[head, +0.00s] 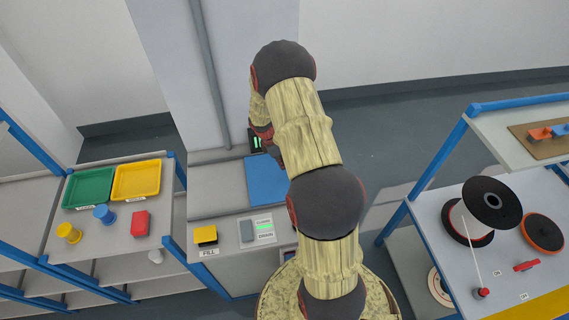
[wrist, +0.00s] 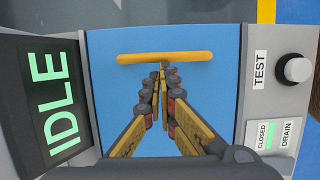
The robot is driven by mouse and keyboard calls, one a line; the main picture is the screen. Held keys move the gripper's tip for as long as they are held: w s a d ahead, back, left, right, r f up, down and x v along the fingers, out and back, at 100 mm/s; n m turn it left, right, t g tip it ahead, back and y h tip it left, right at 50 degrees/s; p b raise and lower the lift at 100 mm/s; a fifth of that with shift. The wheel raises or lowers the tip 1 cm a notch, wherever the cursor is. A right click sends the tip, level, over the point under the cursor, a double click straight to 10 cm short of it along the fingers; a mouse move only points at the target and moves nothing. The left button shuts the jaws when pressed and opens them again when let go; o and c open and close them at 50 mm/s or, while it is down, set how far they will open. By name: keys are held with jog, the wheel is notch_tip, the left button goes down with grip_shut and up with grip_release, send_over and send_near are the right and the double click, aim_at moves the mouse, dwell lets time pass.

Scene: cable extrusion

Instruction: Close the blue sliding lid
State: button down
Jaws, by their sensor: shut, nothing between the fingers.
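The blue sliding lid (wrist: 110,100) fills the middle of the wrist view, with a yellow bar handle (wrist: 195,56) across it. In the head view the blue lid (head: 264,183) shows on the grey machine, partly hidden by my arm. My gripper (wrist: 162,70) is shut and empty over the lid, its fingertips just beside the middle of the handle. I cannot tell if they touch it. The gripper is hidden behind my arm in the head view. A CLOSED/DRAIN panel (wrist: 274,134) has a green light by CLOSED.
A screen reading IDLE (wrist: 56,100) stands on one side of the lid, a TEST button (wrist: 295,70) on the other. A yellow FILL button (head: 206,235) is at the machine's front. Shelves with green (head: 88,187) and yellow trays (head: 137,180) stand left; a spool bench (head: 440,250) stands right.

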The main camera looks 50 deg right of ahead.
aim_at(276, 174)
jog(key=w+a, duration=0.1)
jog(key=w+a+r, duration=0.1)
jog(key=a, duration=0.1)
jog(key=shift+p, duration=0.4)
jog(key=p+v, duration=0.1)
jog(key=v, duration=0.8)
jog(key=shift+a+r, duration=0.25)
jog(key=shift+r, duration=0.05)
jog(key=shift+w, duration=0.15)
